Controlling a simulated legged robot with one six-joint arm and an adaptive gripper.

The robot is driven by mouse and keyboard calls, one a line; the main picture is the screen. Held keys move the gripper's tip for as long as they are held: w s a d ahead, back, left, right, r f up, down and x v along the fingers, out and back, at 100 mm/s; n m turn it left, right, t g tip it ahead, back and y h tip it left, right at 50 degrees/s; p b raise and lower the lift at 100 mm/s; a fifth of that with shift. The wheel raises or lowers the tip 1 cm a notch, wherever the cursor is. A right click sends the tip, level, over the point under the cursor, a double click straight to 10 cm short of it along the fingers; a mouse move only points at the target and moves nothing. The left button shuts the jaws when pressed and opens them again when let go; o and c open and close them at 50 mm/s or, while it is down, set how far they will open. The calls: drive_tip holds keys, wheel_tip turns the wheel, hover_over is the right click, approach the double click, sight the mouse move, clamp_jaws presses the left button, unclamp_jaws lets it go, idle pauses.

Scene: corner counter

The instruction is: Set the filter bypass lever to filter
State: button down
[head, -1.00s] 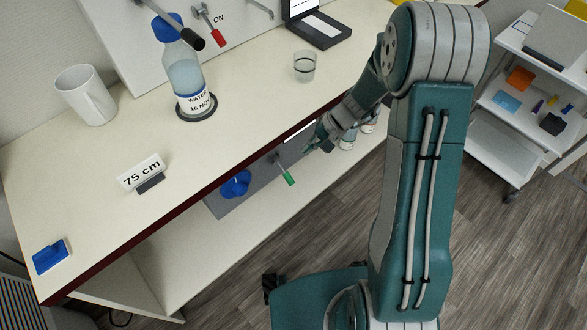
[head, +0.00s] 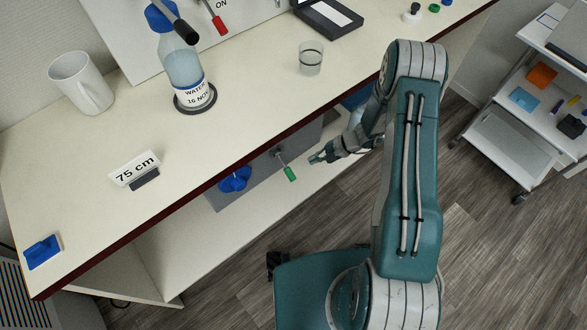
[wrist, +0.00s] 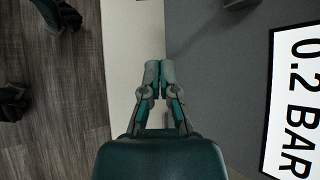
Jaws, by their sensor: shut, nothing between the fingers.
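A lever with a green handle (head: 290,174) sticks out from the grey panel (head: 250,168) below the counter edge, its handle pointing down and to the right. No filter or bypass label is readable near it. My gripper (head: 317,158) is just right of the green handle in the head view, with a small gap seen between them. Its fingers are shut and empty; the wrist view shows the fingertips (wrist: 160,74) together in front of the grey panel's edge. The lever is not clearly seen in the wrist view.
A blue knob (head: 235,180) sits left of the lever on the panel. A "0.2 BAR" sign (wrist: 292,105) is at the right of the wrist view. The counter (head: 230,130) overhangs the panel, carrying a bottle (head: 185,75), mug (head: 82,82) and glass (head: 311,58).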

sight(286, 168)
drive_tip(key=shift+a, duration=0.15)
drive_tip(key=x, duration=1)
drive_tip(key=s+r, duration=0.1)
drive_tip(key=s+d+r, duration=0.1)
drive_tip(key=r, duration=0.1)
drive_tip(key=shift+s+r, duration=0.15)
